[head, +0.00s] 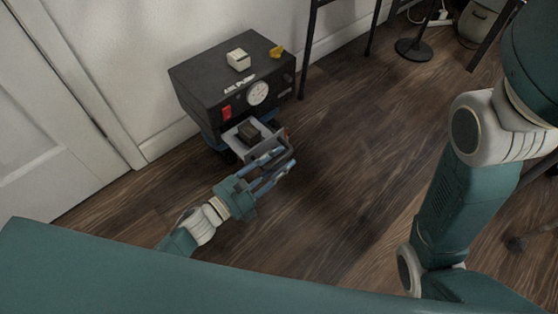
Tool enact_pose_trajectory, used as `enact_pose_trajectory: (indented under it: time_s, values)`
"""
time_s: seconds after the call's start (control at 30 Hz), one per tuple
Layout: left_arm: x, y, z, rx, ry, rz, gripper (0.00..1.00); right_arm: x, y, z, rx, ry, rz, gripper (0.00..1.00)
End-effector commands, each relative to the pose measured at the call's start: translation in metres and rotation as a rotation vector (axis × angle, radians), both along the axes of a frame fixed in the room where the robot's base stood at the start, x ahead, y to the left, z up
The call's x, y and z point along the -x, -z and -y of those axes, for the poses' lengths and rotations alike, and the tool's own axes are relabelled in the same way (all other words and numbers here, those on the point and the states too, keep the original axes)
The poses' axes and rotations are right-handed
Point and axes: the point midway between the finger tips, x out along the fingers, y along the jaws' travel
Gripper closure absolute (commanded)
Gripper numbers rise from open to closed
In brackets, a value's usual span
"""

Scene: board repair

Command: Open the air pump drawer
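The air pump (228,82) is a black box on the floor by the wall, with a round gauge and a red switch on its front. Its drawer (236,143) is pulled out below the front panel, and a dark block (249,133) sits in it. My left gripper (286,157) is at the drawer's front right corner, with its two fingers apart. It overlaps the drawer front, so I cannot tell whether it touches it. Any drawer handle is hidden. My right arm is at the right, but its gripper is out of view.
A cream block (238,60) and a small yellow piece (276,51) lie on top of the pump. A white door (45,120) is at the left. Dark legs and a round stand base (414,49) are at the back. The wooden floor (350,150) right of the pump is clear.

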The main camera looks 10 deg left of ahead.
Motion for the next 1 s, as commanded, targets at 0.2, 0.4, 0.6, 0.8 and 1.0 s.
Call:
enact_pose_trajectory:
  time_s: [0.2,0.4,0.6,0.8,1.0]
  values:
    - [0.011,0.0,-0.008,0.001,-0.001,0.0,0.69,0.001,-0.001,0.0,0.0,0.001,0.004,0.6]
    - [0.043,0.0,-0.032,0.0,-0.001,-0.003,0.69,0.001,-0.001,0.0,0.0,0.001,0.003,0.6]
    - [0.075,0.001,-0.056,0.0,-0.001,-0.004,0.69,0.001,0.0,0.0,0.0,0.001,0.002,0.6]
    - [0.093,0.0,-0.07,0.0,0.0,-0.002,0.69,0.001,-0.001,0.0,0.0,0.0,0.002,0.6]
    - [0.096,-0.001,-0.073,-0.001,0.0,0.001,0.69,0.001,-0.001,0.0,0.0,0.0,0.002,0.6]
